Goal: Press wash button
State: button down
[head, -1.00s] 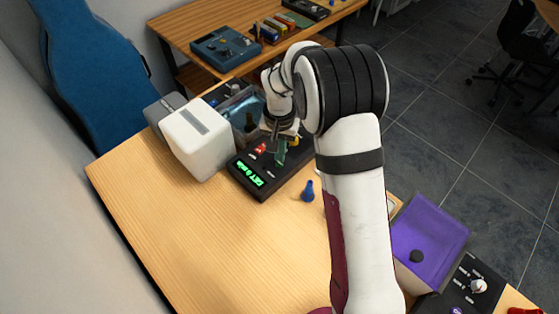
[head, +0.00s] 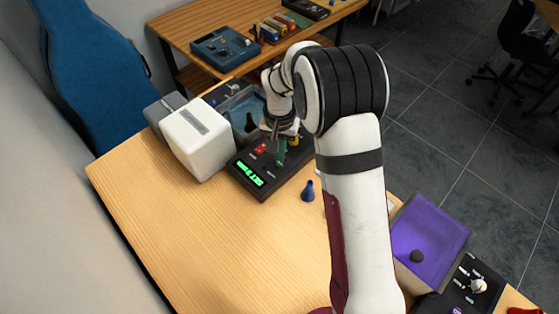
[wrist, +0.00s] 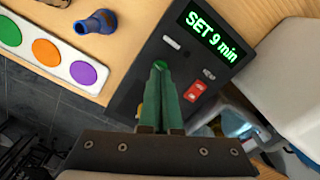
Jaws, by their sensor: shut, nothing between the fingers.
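A black control box (head: 262,176) with a lit green display stands on the wooden table. In the wrist view, the display (wrist: 213,36) reads "SET 9 min". The box (wrist: 142,60) carries a red switch (wrist: 195,91) and small pale controls (wrist: 172,43). Their labels are too small to read, so I cannot tell which is the wash button. My gripper (head: 280,163) is shut and empty, with its green fingers pointing down at the panel. Its tips (wrist: 160,67) are over the panel, left of the red switch in the wrist view; contact is unclear. The fingers hide part of the panel.
A white box (head: 195,140) and a clear water-filled basin (head: 240,108) stand beside the control box. A purple-lined bin (head: 430,235) is at the right. The table's left and front are clear.

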jog(key=shift+f, duration=0.95)
dwell(0.3)
jog(key=shift+r, duration=3.55)
jog(key=s+d+r+m+y, duration=0.1)
jog(key=s+d+r, duration=0.3)
jog(key=s, duration=0.5)
jog(key=s+d+r+m, duration=0.1)
jog(key=s+d+r, duration=0.1)
jog(key=s+r, duration=0.65)
jog(key=s+f, duration=0.2)
jog(key=s, duration=1)
jog(key=shift+s+d+f+m+y, duration=0.25)
jog(key=shift+d+f+m+y, duration=0.05)
jog(key=shift+d+f+y, duration=0.15)
